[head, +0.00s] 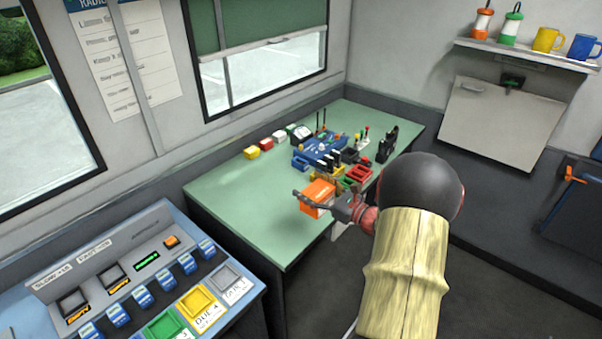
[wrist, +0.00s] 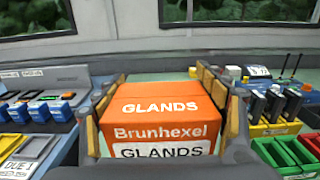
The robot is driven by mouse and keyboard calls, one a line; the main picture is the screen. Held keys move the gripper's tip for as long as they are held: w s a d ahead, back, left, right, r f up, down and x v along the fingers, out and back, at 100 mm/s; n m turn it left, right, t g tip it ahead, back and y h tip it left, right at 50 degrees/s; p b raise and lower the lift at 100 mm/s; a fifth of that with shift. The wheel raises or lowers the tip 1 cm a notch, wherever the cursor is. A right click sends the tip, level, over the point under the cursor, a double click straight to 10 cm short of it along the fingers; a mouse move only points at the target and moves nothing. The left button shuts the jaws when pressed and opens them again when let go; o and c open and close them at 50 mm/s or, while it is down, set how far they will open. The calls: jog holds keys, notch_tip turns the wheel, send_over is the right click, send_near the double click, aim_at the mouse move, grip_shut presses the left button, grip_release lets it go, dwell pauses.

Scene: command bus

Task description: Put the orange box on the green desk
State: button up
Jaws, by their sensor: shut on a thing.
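The orange box (head: 316,197) is in my gripper (head: 318,203), over the front edge area of the green desk (head: 240,190) in the head view. In the wrist view the orange box (wrist: 165,120) sits between the two fingers, with white "GLANDS" lettering on its top and near face. The fingers touch or nearly touch its left and right sides. The green desk also shows in the wrist view (wrist: 160,77) beyond the box. Whether the box's underside touches the desk cannot be seen.
Small coloured boxes (head: 252,152), a blue tray with radios (head: 322,150) and red bins (head: 358,174) stand at the desk's back and right. The desk's left part is bare. A blue console (head: 150,280) with buttons stands left of the desk. A wall shelf (head: 525,54) holds mugs.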

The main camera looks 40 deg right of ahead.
jog(key=shift+w+a+f+b, duration=0.45)
jog(key=shift+w+f+b, duration=0.75)
jog(key=shift+w+f, duration=0.9)
jog(key=shift+w+a+f+b, duration=0.45)
jog(key=shift+w+f+b, duration=0.8)
jog(key=shift+w+f, duration=0.9)
jog(key=shift+w+a+f+b, duration=0.45)
jog(key=shift+w+f+b, duration=0.75)
jog(key=shift+w+f, duration=0.9)
jog(key=o, duration=1.3)
jog(key=shift+f, duration=0.1)
jog(key=shift+c, duration=0.2)
